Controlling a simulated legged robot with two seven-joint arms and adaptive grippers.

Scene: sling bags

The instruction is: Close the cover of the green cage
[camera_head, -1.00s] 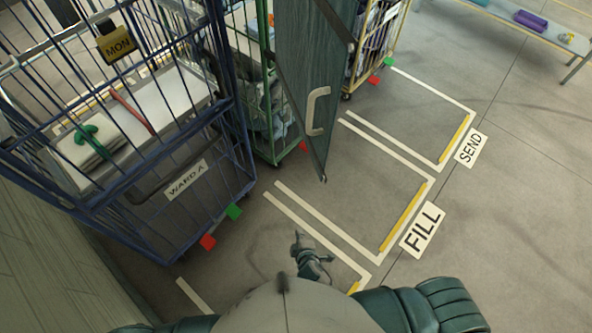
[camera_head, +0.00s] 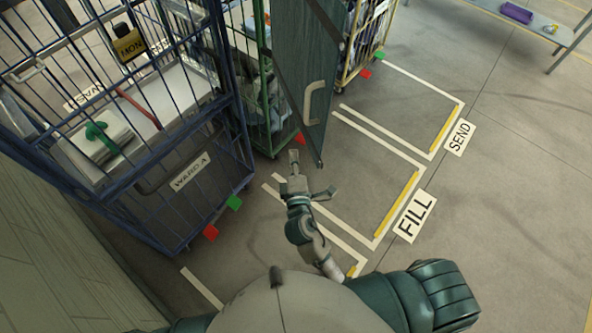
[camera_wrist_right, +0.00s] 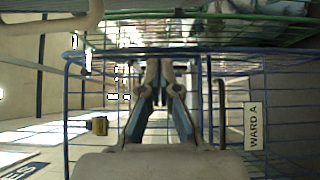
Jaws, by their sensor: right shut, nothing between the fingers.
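The green cage (camera_head: 233,72) stands behind the blue cage in the head view. Its dark green cover (camera_head: 293,62) stands swung open and juts out toward me, with a cream handle (camera_head: 309,103) on its face. My right gripper (camera_head: 293,158) is shut and empty, just below and left of the cover's lower corner. In the right wrist view its fingertips (camera_wrist_right: 160,68) are close together, with the green cage (camera_wrist_right: 130,38) above them. A pale curved bar, apparently the handle (camera_wrist_right: 92,18), shows at the upper left there. My left gripper is not in view.
The blue cage (camera_head: 190,172) with a WARD A label stands close on the left. A yellow cage (camera_head: 372,40) stands behind the cover. A bench (camera_head: 545,30) is at the upper right. Floor markings (camera_head: 414,216) lie on clear floor to the right.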

